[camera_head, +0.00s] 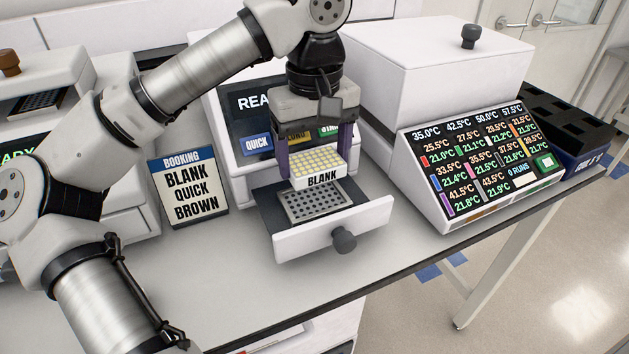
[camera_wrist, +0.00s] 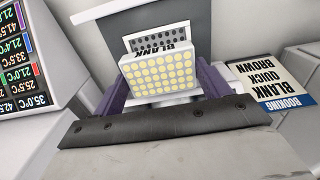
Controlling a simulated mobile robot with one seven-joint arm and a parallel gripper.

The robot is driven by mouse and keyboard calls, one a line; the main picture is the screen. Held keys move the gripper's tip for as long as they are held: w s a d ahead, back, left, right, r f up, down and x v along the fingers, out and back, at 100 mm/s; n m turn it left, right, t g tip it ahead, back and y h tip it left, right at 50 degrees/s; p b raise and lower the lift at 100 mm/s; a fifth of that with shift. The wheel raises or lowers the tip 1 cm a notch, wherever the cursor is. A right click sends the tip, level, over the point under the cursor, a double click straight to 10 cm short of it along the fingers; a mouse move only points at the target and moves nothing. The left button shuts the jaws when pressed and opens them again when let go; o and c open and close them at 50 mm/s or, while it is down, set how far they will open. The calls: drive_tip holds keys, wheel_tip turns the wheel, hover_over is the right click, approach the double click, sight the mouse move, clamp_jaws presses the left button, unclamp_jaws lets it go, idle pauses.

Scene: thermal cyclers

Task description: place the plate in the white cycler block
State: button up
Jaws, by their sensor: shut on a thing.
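The plate (camera_head: 318,164) is white with yellow wells and a front label reading BLANK. My gripper (camera_head: 318,160) is shut on it, with a purple finger at each side, and holds it level above the open drawer. In the wrist view the plate (camera_wrist: 160,72) sits between the purple fingers (camera_wrist: 163,85). The white cycler (camera_head: 233,165) has its drawer (camera_head: 330,235) pulled out, with a grey block (camera_head: 318,203) of dark holes in it. The plate is apart from the block and slightly behind it in the head view. The block (camera_wrist: 160,42) is partly hidden by the plate in the wrist view.
A booking sign (camera_head: 189,188) reading BLANK QUICK BROWN stands left of the drawer. A white machine with a temperature screen (camera_head: 482,150) stands at the right, beside a dark rack (camera_head: 560,115). Another cycler with a brown knob (camera_head: 40,80) is at the left.

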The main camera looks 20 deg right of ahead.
sight(315, 200)
drive_tip(key=shift+f, duration=2.8)
drive_tip(key=shift+f, duration=0.15)
drive_tip(key=o, duration=1)
wheel_tip(315, 200, up, 12)
drive_tip(key=shift+r, duration=0.2)
